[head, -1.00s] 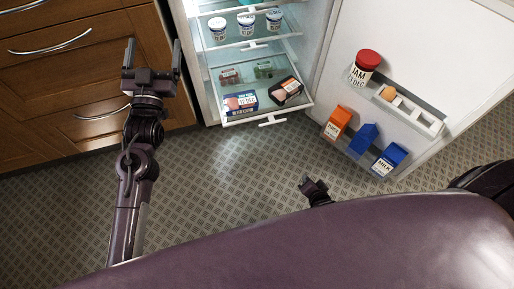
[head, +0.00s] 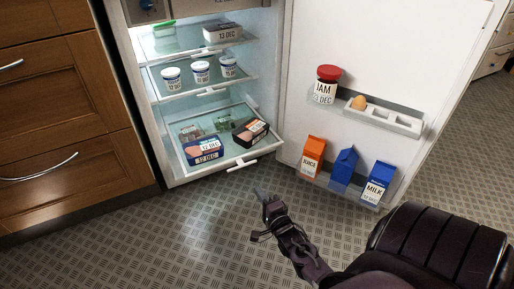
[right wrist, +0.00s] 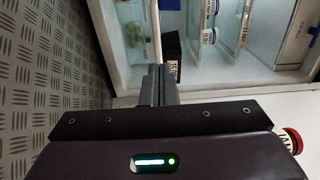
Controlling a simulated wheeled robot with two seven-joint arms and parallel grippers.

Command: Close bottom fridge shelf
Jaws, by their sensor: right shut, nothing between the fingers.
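The open fridge (head: 163,119) stands in the upper middle of the head view. Its bottom shelf (head: 228,160) is pulled out and carries several food packs. A white handle (head: 242,165) sits on the shelf's front edge. My right gripper (head: 264,197) is shut and empty, in front of and below the shelf handle, apart from it in the head view. In the right wrist view the shut fingers (right wrist: 160,84) point towards the fridge, with a dark pack (right wrist: 172,52) just beyond. My left gripper is not in view.
The fridge door (head: 380,60) is wide open at right, holding a jam jar (head: 326,85), an egg (head: 359,103) and cartons (head: 344,165). Wooden drawers (head: 70,140) stand at left. The patterned floor (head: 150,235) before the fridge is clear.

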